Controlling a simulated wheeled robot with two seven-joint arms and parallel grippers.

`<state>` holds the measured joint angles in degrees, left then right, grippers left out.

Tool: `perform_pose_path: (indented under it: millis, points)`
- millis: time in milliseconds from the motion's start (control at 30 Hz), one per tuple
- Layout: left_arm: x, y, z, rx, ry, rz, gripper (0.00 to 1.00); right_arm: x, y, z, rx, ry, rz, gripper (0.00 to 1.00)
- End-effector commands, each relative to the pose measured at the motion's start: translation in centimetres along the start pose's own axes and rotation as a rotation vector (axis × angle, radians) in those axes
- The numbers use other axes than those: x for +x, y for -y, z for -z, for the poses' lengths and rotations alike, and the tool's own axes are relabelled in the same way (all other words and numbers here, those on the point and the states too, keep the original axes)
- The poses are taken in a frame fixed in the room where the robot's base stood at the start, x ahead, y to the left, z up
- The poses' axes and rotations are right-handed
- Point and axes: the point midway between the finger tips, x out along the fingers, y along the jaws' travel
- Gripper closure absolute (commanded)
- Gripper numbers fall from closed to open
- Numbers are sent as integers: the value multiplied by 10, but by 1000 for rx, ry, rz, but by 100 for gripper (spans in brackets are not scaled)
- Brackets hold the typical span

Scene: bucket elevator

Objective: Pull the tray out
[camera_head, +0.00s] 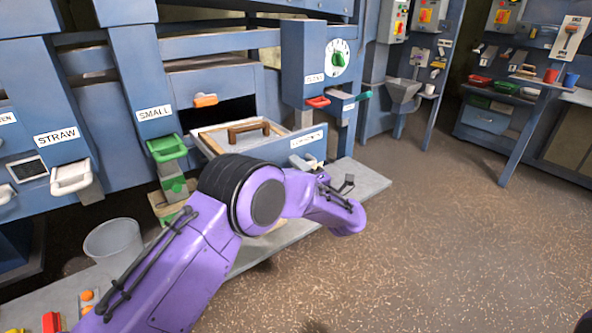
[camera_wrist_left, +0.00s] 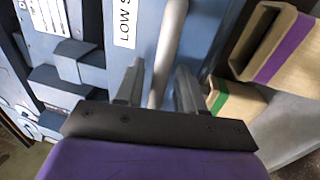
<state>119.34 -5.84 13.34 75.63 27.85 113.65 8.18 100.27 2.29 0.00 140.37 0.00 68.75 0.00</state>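The tray (camera_head: 215,139) is a blue-fronted drawer with a pale wooden rim and a brown bar handle on top. It sticks out of a dark opening under an orange handle. Its front label, starting "LOW S", also shows on the tray front in the wrist view (camera_wrist_left: 126,22). My left gripper (camera_head: 310,164) is at the tray's front. In the wrist view its two fingers (camera_wrist_left: 158,85) stand apart on either side of a grey bar handle (camera_wrist_left: 168,45), with a gap visible. My right gripper is not in view.
A green handle (camera_head: 167,148) labelled SMALL and a white handle (camera_head: 71,178) labelled STRAW are on the left. A grey bucket (camera_head: 113,239) stands below them. A grey ledge (camera_head: 365,184) runs under the tray. The speckled floor (camera_head: 450,240) at right is clear.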

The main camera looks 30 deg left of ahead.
Motion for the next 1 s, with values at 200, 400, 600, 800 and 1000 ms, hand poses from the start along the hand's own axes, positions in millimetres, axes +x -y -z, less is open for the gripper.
perform_pose_path:
  millis: [200,400,600,800,1000]
  points:
    - [-20,1,0,1,4,-1,62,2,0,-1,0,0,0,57]
    - [-68,0,0,1,3,-2,62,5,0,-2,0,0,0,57]
    - [-100,0,0,0,0,-1,62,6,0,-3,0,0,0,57]
    - [-105,0,1,1,-2,0,62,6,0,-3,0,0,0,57]
    - [-105,0,1,1,-2,0,62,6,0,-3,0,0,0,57]
